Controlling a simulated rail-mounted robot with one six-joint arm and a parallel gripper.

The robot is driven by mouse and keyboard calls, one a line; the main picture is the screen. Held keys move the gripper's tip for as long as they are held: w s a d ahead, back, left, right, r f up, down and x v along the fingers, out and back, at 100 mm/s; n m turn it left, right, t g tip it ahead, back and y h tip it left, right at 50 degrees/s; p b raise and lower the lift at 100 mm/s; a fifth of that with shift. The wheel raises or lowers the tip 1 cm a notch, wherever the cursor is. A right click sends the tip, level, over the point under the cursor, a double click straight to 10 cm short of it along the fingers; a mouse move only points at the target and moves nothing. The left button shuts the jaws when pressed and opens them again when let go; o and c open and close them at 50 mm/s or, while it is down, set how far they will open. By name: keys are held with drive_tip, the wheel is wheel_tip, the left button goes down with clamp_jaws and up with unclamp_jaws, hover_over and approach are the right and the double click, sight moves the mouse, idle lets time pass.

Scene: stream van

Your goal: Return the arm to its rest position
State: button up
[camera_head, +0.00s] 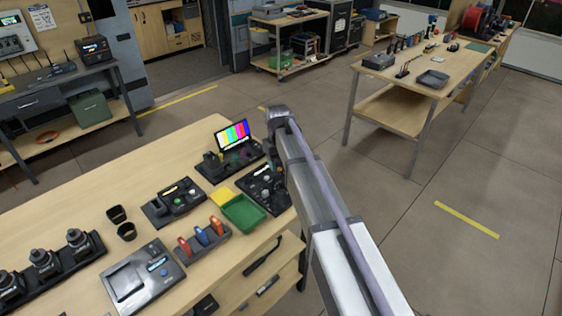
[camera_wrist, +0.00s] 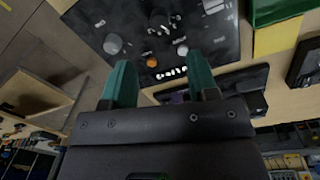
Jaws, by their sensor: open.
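My arm (camera_head: 320,195) reaches from the lower right of the head view to the right end of the near workbench, with its wrist (camera_head: 278,115) raised near the colour-bar monitor. My gripper (camera_wrist: 161,80) shows in the wrist view with two teal fingers spread apart and nothing between them. In the head view the fingers are hidden or too small to make out. A black control panel (camera_wrist: 165,30) with knobs, an orange button and a row of white lights lies beyond the fingertips. The same panel (camera_head: 258,184) is partly covered by my arm in the head view.
Beside the panel are a green tray (camera_head: 243,212), a yellow note (camera_head: 221,196) and the colour-bar monitor (camera_head: 233,136). A rack with red and blue items (camera_head: 202,240) stands nearer. Another workbench (camera_head: 400,85) is at the back right. Open floor (camera_head: 400,210) lies right of my arm.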

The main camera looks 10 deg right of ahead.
drive_tip(key=shift+r, duration=0.75)
drive_tip(key=s+d+m, duration=0.2)
drive_tip(key=s, duration=1.1)
drive_tip(key=s+d+m, duration=0.1)
drive_tip(key=s+d, duration=0.2)
drive_tip(key=s, duration=1.1)
drive_tip(key=shift+m+y, duration=0.3)
drive_tip(key=shift+m, duration=0.1)
drive_tip(key=shift+a+f, duration=0.1)
